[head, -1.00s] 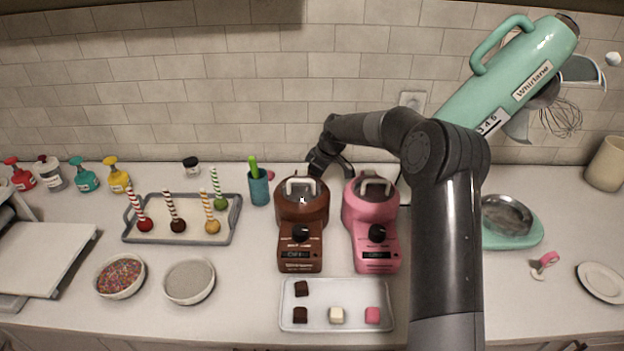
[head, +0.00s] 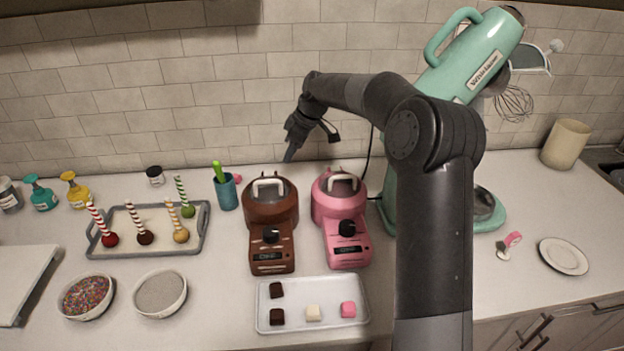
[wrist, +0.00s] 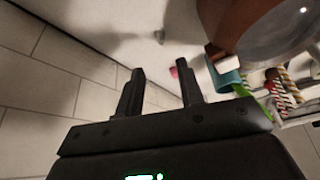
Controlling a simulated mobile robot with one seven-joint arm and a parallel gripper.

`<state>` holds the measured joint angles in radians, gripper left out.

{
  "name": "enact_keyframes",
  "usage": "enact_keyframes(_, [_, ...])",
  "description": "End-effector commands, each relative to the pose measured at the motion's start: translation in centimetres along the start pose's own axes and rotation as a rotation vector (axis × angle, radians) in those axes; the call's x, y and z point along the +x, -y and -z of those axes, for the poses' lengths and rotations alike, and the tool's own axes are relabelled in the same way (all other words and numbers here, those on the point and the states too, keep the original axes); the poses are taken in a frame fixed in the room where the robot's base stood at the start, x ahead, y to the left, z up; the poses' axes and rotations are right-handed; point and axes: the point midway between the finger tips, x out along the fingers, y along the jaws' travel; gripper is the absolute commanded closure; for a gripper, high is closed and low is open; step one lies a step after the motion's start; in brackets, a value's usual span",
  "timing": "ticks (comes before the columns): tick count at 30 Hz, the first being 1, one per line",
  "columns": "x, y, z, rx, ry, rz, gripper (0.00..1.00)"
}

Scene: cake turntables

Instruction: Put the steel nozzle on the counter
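My gripper (head: 290,154) hangs behind the brown melting pot (head: 271,205), near the back wall. In the wrist view its two fingers (wrist: 160,88) are apart with nothing held between them. A small greyish thing (wrist: 160,36) lies on the pale counter (wrist: 115,22) beyond the fingers, apart from them. It may be the steel nozzle, but it is too small and dim to be sure. I cannot pick out the nozzle in the head view. The counter also shows in the head view (head: 215,270).
A pink melting pot (head: 342,225) stands right of the brown one. A teal cup (head: 227,192) with a green tool stands to the left, near a small pink thing (wrist: 174,72). The green mixer (head: 470,60) is at right. The tiled wall (head: 200,100) is close behind.

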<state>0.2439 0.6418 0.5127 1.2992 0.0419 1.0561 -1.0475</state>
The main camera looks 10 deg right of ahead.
Motion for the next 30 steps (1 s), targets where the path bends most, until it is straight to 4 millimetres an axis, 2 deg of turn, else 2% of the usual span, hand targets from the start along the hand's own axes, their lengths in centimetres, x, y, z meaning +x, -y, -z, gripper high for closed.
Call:
enact_keyframes(5, [-0.7, 0.6, 0.0, 0.01, 0.011, -0.009, 0.66])
enact_keyframes(8, [-2.3, 2.2, 0.0, 0.037, 0.038, -0.034, 0.66])
enact_keyframes(14, [-7.0, 7.2, -1.4, 0.152, 0.109, -0.123, 0.66])
enact_keyframes(20, [-11.4, 12.7, -4.0, 0.298, 0.149, -0.223, 0.66])
enact_keyframes(24, [-14.1, 16.6, -6.5, 0.412, 0.155, -0.292, 0.66])
enact_keyframes(30, [-17.1, 22.3, -10.5, 0.584, 0.131, -0.384, 0.66])
